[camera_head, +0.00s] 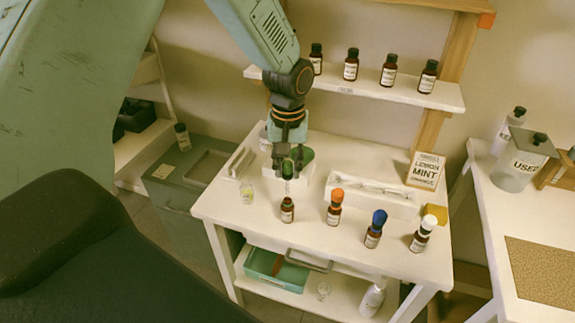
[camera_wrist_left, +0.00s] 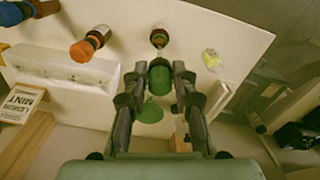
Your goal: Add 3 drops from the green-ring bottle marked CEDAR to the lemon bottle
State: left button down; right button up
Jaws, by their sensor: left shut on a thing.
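My left gripper (camera_head: 288,160) is shut on a green-topped dropper (camera_head: 288,170), which also shows between the fingers in the left wrist view (camera_wrist_left: 159,80). The dropper hangs upright above a small brown bottle with a white label (camera_head: 287,212); its open neck shows in the left wrist view (camera_wrist_left: 159,38). I cannot tell whether the dropper's tip is inside the neck. The bottle's label is too small to read. A small clear vessel with yellow-green content (camera_head: 246,193) stands to its left; I cannot tell whether it is the lemon bottle. My right gripper is not in view.
Orange-topped (camera_head: 334,209), blue-topped (camera_head: 375,230) and white-topped (camera_head: 422,236) bottles stand right on the white table. A white tray (camera_head: 375,204) and a card reading LEMON MINT (camera_head: 425,170) are behind. The shelf (camera_head: 400,95) holds several dark bottles. A USED jar (camera_head: 521,163) stands far right.

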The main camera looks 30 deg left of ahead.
aim_at(288, 194)
pick_arm(q)
jog(key=shift+f+b, duration=1.65)
jog(key=shift+f, duration=2.35)
jog(key=c, duration=1.7)
grip_release()
jog(key=shift+r, duration=0.1)
notch_tip(288, 194, up, 9)
jog(key=p, duration=0.8)
jog(key=shift+p, duration=0.35)
jog(key=shift+f, duration=0.2)
